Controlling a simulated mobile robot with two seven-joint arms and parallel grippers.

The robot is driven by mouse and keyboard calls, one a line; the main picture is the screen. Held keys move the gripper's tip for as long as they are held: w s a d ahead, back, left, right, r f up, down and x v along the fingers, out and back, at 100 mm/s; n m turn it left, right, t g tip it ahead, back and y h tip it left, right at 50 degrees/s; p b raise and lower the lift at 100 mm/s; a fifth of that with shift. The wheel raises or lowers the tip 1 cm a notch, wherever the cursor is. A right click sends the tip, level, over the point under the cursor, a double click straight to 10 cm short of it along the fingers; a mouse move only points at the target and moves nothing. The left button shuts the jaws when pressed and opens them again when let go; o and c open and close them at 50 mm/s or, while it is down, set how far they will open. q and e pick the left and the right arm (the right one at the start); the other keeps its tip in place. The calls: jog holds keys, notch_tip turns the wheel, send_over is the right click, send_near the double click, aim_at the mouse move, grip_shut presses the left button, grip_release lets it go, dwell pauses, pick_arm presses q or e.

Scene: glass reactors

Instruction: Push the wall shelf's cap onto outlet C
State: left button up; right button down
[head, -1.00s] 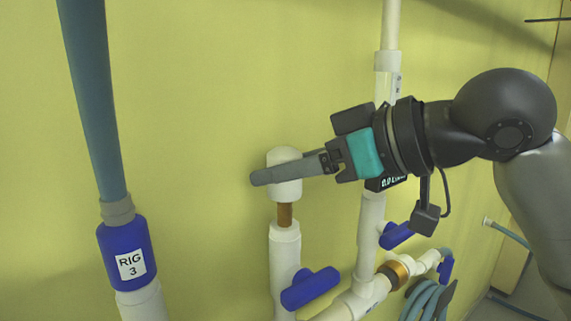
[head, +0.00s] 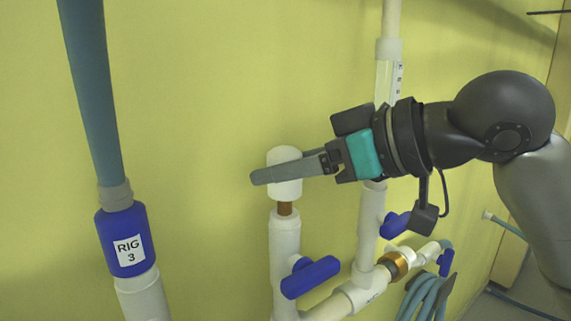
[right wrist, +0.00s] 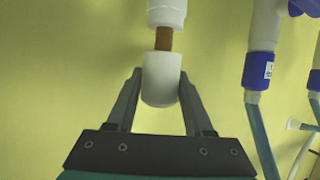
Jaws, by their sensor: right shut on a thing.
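The white cap (head: 285,160) is upright over a brown stub (head: 285,209) on top of a white vertical pipe (head: 285,240). A short length of brown shows between the cap's lower edge and the pipe's collar. I see no letter C on this outlet. My right gripper (head: 268,173) comes in from the right and is shut on the cap, one finger across its front. In the right wrist view the cap (right wrist: 161,82) sits between both fingers, in line with the brown stub (right wrist: 163,39) and the pipe (right wrist: 166,12). My left gripper is not in view.
A blue valve handle (head: 310,277) sticks out just below the outlet. A taller white pipe (head: 370,225) stands behind my right gripper. A blue fitting marked RIG 3 (head: 122,240) with a thick hose (head: 90,95) is at the left. Coiled hose (head: 425,297) hangs at lower right.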

jog(key=shift+f+b, duration=0.4)
jog(key=shift+f, duration=0.8)
dwell(0.4)
jog(key=shift+c, duration=1)
grip_release()
jog(key=b+v, duration=0.2)
jog(key=v, duration=1.3)
jog(key=shift+b, duration=0.4)
jog(key=shift+s+d, duration=0.1)
jog(key=shift+s, duration=0.05)
